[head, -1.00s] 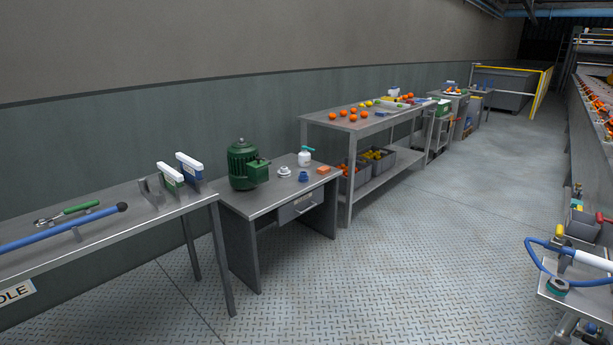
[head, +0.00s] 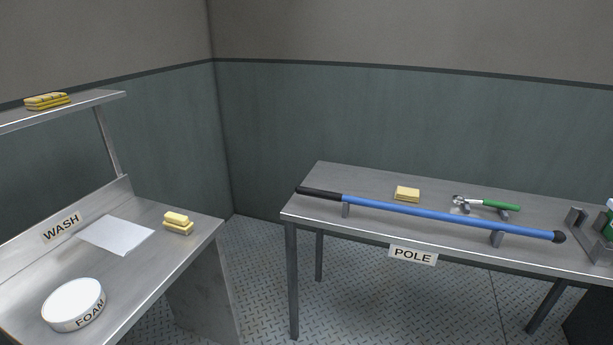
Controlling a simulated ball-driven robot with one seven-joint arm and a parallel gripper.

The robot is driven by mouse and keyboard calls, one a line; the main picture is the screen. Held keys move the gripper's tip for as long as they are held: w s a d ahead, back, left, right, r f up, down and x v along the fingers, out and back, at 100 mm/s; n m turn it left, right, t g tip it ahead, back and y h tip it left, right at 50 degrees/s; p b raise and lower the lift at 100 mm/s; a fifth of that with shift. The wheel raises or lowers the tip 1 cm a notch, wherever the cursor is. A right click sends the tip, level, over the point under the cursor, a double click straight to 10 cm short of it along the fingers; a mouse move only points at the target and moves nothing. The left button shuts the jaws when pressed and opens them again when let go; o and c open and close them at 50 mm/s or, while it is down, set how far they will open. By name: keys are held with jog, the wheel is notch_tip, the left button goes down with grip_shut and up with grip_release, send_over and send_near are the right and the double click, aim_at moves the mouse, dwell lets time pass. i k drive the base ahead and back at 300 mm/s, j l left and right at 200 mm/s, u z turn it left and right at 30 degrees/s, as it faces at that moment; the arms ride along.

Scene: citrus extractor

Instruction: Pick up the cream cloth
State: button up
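A small cream folded pad (head: 407,193) lies flat on the pole table (head: 335,172), behind the blue pole, and looks like a folded cloth. Another pale yellow-cream item (head: 178,222), stacked in two layers, lies near the right corner of the wash table (head: 150,270). I cannot tell for sure which of the two is the cream cloth. My gripper is not in view.
The blue pole (head: 430,213) rests on brackets along the pole table's front. A green-handled tool (head: 492,206) lies behind it. A white sheet (head: 116,235) and a round foam dish (head: 74,304) are on the wash table. Yellow sponges (head: 46,101) sit on the shelf above. Open floor lies between the tables.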

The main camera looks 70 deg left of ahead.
aim_at(407, 194)
jog(key=u, duration=1.65)
jog(key=i+l+u, duration=0.25)
jog(key=u, duration=0.15)
jog(key=i+l+u, duration=0.25)
jog(key=l+u, duration=0.15)
